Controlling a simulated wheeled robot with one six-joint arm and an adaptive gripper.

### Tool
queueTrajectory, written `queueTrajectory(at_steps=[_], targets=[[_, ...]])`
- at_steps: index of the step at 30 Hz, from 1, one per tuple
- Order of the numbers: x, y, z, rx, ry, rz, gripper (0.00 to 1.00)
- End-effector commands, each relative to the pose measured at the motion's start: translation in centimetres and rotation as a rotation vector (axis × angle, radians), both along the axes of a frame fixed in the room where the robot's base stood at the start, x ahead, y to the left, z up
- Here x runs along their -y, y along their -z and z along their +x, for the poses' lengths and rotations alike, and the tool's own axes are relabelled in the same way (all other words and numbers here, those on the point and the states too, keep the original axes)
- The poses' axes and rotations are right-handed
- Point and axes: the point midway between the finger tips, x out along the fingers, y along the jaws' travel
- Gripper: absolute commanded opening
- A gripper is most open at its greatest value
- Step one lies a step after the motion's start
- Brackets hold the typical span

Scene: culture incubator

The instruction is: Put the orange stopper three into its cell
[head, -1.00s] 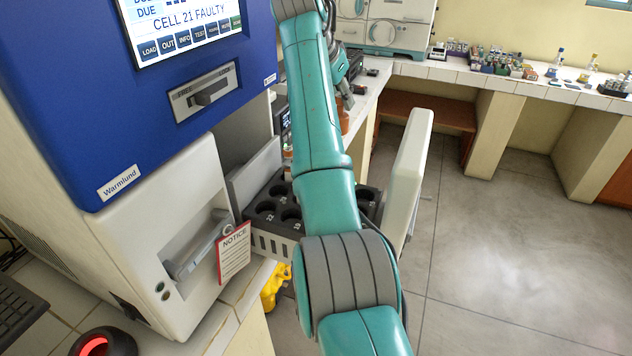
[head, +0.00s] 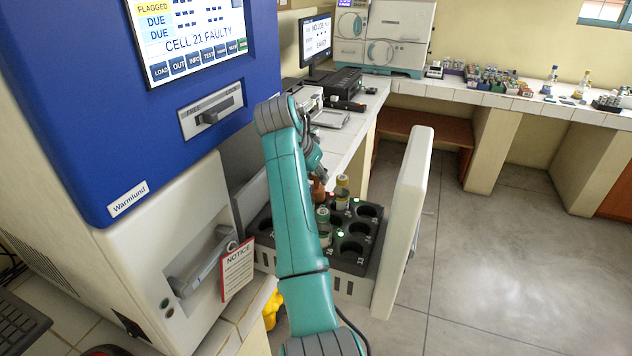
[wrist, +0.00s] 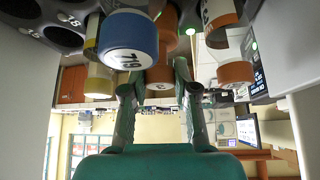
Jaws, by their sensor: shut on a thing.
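My gripper (wrist: 155,90) is shut on an orange stopper bottle (wrist: 161,76); in the head view the bottle (head: 317,191) shows under the gripper (head: 317,176), over the black rack of the open drawer (head: 352,262). Its lower part is hidden by my arm and other bottles, so I cannot tell whether it is in a cell. In the wrist view, which is upside down, a blue-capped bottle marked 719 (wrist: 128,40) stands close beside it. A yellow-capped bottle (wrist: 98,82) and another orange-capped bottle (wrist: 235,72) stand nearby. Empty round cells (head: 350,249) show on the right.
The open drawer front (head: 405,225) stands upright to the right of the rack. The blue and white incubator (head: 110,100) is on the left, with a notice tag (head: 237,268) on its handle. A printer-like box (head: 335,84) and a monitor (head: 315,38) stand on the bench behind.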

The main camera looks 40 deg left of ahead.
Motion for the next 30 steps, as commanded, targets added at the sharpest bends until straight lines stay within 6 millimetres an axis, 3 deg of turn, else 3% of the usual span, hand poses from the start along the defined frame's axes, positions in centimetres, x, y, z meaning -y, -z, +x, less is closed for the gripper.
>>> queueTrajectory(at_steps=[4, 15, 16, 18, 30], targets=[[0.0, 1.9, 0.0, -0.001, 0.001, -0.001, 0.00], [0.0, 2.3, 0.0, 0.000, 0.001, 0.000, 0.00], [0.0, 2.3, 0.0, 0.000, 0.001, 0.001, 0.36], [0.0, 2.2, 0.0, 0.000, 0.001, 0.000, 0.54], [0.0, 1.8, -0.1, 0.000, 0.000, 0.000, 0.54]])
